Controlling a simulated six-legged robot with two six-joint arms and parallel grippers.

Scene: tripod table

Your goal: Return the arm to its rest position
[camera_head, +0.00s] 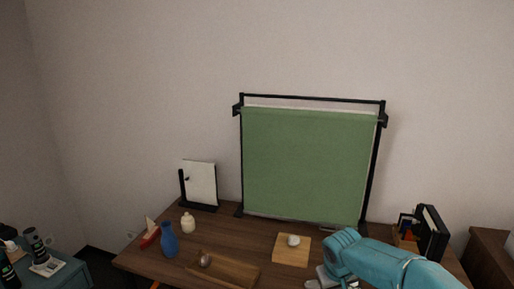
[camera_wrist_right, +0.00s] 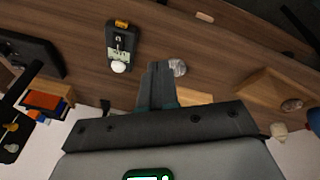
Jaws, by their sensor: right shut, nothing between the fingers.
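My right arm (camera_head: 390,262) is teal and comes in from the lower right in the head view. Its gripper (camera_head: 318,283) shows only in part at the bottom edge, over the front of the table. In the right wrist view the two fingers of the right gripper (camera_wrist_right: 158,68) are together with nothing between them, above the brown wooden table (camera_wrist_right: 215,45). A small pale, glassy object (camera_wrist_right: 178,68) shows right beside the fingertips; I cannot tell whether it touches them. My left gripper is not in view.
On the table (camera_head: 225,230) stand a green screen (camera_head: 305,165) in a black frame, a wooden block (camera_head: 291,255) with a white knob, a tray (camera_head: 235,272), a blue vase (camera_head: 169,242) and a cream jar (camera_head: 187,222). A black device (camera_wrist_right: 121,42) lies near the fingers.

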